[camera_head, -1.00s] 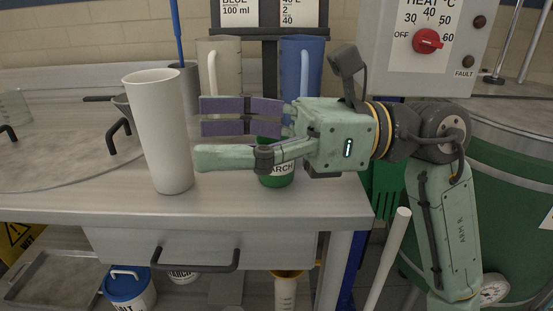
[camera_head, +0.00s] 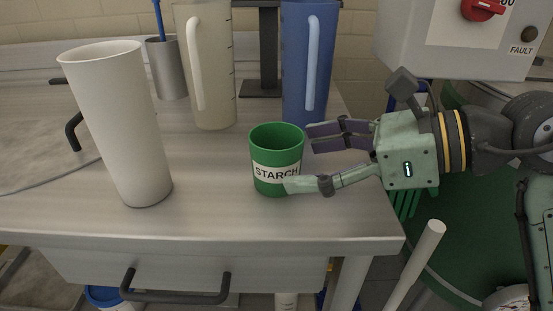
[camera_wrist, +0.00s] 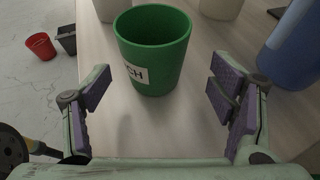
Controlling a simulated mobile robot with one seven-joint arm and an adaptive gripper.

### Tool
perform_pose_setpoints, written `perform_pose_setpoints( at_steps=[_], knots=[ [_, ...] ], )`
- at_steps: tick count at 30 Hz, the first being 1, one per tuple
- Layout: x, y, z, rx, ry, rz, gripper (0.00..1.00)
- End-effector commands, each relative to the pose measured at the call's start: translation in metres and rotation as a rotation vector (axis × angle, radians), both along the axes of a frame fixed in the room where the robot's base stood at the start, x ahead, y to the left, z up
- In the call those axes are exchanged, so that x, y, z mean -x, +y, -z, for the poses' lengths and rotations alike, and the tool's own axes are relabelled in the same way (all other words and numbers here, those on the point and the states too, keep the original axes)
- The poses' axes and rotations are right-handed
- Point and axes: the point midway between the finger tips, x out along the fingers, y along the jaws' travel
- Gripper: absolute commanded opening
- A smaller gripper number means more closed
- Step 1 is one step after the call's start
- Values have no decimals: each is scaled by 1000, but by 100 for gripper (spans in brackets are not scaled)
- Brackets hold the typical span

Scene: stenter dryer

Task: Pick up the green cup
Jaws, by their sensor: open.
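The green cup (camera_head: 277,140) stands upright on the metal table, with a white label reading STARCH. My gripper (camera_head: 312,160) is at its right side, with the fingers spread and pointing left toward it. One finger overlaps the lower right of the cup in the head view. In the wrist view the green cup (camera_wrist: 152,60) stands ahead of my open gripper (camera_wrist: 158,95), centred between the two purple-padded fingers. Nothing is held. From these views I cannot tell whether a finger touches the cup.
A tall white cylinder (camera_head: 118,120) stands to the left. A beige jug (camera_head: 208,75) and a blue jug (camera_head: 310,70) stand behind the cup. A grey container (camera_head: 168,70) is further back. The table's front edge (camera_head: 200,243) is close. Bare tabletop lies between cylinder and cup.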

Motion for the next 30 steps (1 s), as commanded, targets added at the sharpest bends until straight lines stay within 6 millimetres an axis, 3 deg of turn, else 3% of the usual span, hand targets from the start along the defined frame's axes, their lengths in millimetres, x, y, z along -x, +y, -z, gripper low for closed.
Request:
perform_pose_setpoints(
  at_steps=[9, 19, 30],
  knots=[
    [-7, 41, 13, 2, 1, -2, 77],
    [-11, 48, 16, 0, 0, 0, 77],
    [-11, 47, 16, 0, 0, -1, 53]
  ],
)
